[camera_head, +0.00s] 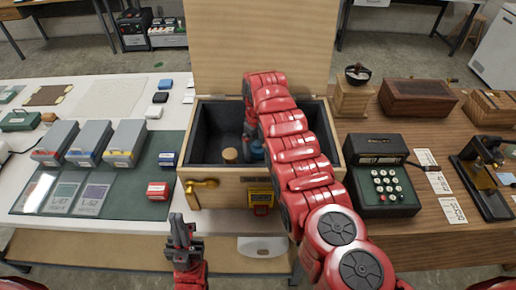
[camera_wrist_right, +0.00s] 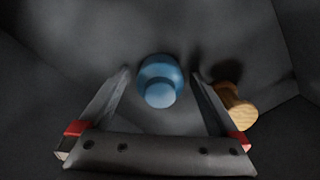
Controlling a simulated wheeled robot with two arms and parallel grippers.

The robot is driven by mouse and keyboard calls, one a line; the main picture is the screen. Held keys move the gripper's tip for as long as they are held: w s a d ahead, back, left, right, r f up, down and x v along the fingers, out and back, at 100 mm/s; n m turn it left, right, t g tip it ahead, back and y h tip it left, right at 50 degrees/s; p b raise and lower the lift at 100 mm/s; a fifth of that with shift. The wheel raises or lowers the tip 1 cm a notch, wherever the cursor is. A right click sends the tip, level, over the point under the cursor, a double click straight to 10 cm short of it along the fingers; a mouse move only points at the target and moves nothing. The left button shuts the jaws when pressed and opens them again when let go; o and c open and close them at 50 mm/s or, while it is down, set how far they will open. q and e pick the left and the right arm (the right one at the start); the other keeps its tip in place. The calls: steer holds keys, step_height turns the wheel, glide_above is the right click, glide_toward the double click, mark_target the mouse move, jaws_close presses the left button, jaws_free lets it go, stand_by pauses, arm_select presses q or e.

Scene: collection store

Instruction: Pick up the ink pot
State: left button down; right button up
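A wooden box (camera_head: 222,197) with a dark lining and raised lid stands at the middle of the tables. Inside it is a small blue pot (camera_head: 257,150), which I take to be the ink pot. In the right wrist view the blue pot (camera_wrist_right: 160,82) is between and just beyond the fingertips of my right gripper (camera_wrist_right: 160,75), with gaps on both sides. That gripper is open and reaches down into the box; my right arm hides part of the box in the head view.
A wooden stopper-like piece (camera_wrist_right: 235,104) lies right of the blue pot, close to the right finger; it also shows in the head view (camera_head: 230,155). The box's dark walls surround the gripper. A black keypad machine (camera_head: 382,180) stands right of the box.

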steer(key=c, duration=1.4)
steer(key=shift+c, duration=0.2)
